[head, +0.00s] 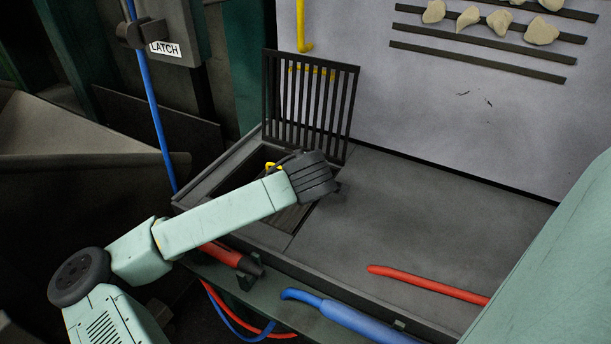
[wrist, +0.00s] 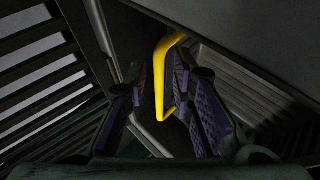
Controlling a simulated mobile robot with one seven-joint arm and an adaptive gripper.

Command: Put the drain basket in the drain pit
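The drain pit (head: 222,178) is a dark rectangular opening in the grey floor, partly covered by my arm. A yellow handle (head: 272,166) shows at the pit, just behind my wrist; it appears to be the drain basket's handle. In the wrist view the yellow handle (wrist: 160,82) stands between the two fingers of my gripper (wrist: 160,92), closer to the right finger. The fingers are apart, with a gap left of the handle. In the head view my wrist hides the fingers.
A black slatted grate (head: 308,103) stands raised at the pit's back edge; it fills the left of the wrist view (wrist: 42,85). A yellow hook (head: 303,28) is on the wall. A red rod (head: 427,284) lies on the right floor. The floor (head: 415,215) beyond is clear.

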